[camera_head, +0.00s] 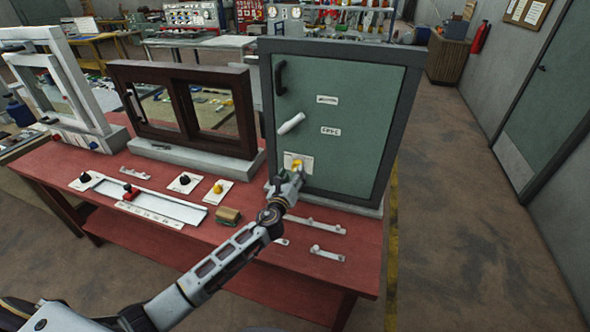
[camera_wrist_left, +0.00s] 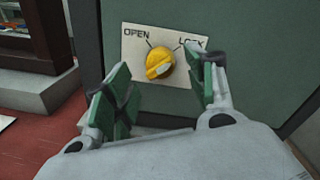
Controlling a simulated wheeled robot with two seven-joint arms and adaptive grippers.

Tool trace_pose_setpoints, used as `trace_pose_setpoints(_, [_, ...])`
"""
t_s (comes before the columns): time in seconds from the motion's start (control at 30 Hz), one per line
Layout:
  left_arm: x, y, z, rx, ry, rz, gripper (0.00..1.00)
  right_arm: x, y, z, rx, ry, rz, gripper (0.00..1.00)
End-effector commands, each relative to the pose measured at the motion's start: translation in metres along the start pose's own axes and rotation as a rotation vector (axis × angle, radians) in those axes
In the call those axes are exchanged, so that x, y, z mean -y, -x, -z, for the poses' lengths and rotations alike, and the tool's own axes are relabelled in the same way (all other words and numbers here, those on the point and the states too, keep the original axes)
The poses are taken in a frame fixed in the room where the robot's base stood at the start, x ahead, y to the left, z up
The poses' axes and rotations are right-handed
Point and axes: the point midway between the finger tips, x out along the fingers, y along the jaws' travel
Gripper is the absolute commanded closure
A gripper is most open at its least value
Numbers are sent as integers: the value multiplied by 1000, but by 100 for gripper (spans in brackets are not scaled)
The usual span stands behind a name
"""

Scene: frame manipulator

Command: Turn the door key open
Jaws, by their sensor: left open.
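The door key is a yellow knob (camera_wrist_left: 160,64) on a pale plate (camera_wrist_left: 134,70) marked OPEN at left and LOCK at right, fixed to the green door (camera_head: 345,110). In the left wrist view its pale pointer mark tilts up toward the LOCK side. My left gripper (camera_wrist_left: 155,82) is open, its green-padded fingers spread on either side below the knob, apart from it. In the head view the left gripper (camera_head: 290,178) is just in front of the plate, partly covering the yellow knob (camera_head: 296,165). My right gripper is not in view.
The door has a white lever (camera_head: 291,123) and a black handle (camera_head: 281,77). A brown framed window (camera_head: 247,110) stands left of it. The red table (camera_head: 230,245) holds a slider panel (camera_head: 150,205), small knobs and a brown block (camera_head: 228,215).

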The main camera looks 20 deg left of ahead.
Motion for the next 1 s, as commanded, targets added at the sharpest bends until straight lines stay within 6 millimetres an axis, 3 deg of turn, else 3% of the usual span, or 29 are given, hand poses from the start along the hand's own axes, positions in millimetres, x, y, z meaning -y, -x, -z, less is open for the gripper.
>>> trace_pose_setpoints(0.4, [0, -30, 0, 0, 1, 0, 45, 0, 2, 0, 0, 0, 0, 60])
trace_pose_setpoints(0.83, [0, -34, 0, 0, 1, 0, 45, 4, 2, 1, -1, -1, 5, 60])
trace_pose_setpoints(1.0, [0, -34, 0, 0, 0, 0, 66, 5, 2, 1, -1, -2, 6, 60])
